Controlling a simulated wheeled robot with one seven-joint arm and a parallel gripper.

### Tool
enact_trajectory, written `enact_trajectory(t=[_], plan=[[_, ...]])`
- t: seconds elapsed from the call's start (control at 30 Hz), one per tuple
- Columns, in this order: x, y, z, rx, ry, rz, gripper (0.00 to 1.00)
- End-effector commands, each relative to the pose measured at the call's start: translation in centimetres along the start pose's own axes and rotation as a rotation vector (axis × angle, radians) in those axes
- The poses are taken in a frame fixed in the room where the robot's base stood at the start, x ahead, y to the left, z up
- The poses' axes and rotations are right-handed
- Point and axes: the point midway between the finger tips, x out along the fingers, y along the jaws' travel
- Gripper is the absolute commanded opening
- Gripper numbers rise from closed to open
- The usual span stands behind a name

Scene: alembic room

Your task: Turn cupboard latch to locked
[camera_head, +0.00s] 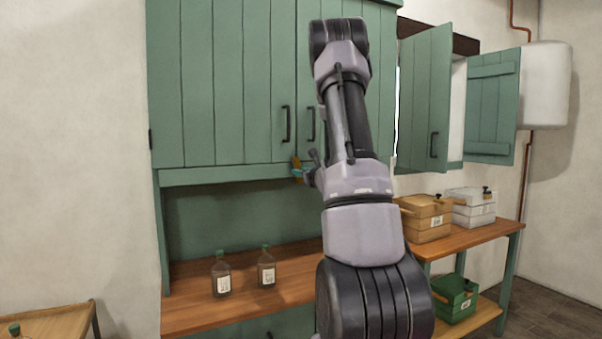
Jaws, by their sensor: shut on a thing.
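The green cupboard (225,85) fills the upper middle of the view, with its two doors closed and dark handles near their meeting edge. The cupboard latch (297,161) is a small orange-brown piece at the bottom of the doors, by the seam. My gripper (299,173) is at the latch and shut on it, with small teal parts showing at its tip. The gripper is small in this view, and the latch is partly covered by it, so its exact angle is hard to tell. My arm hides part of the right door.
Two bottles with green caps (221,274) (267,267) stand on the wooden counter (190,318) below. A wooden box (425,222), a white box (472,207) and a green crate (454,300) are at right.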

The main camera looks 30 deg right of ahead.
Motion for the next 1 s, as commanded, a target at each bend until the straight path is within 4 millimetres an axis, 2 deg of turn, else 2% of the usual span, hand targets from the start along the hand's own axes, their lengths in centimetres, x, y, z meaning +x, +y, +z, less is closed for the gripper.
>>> enact_trajectory(t=[0.4,0.97,1.0], plan=[[-0.07,0.0,-0.2,0.196,0.005,0.0,0.0],[-0.08,0.02,-0.23,0.226,0.005,0.0,0.0],[-0.08,0.02,-0.23,0.226,0.005,0.0,0.43]])
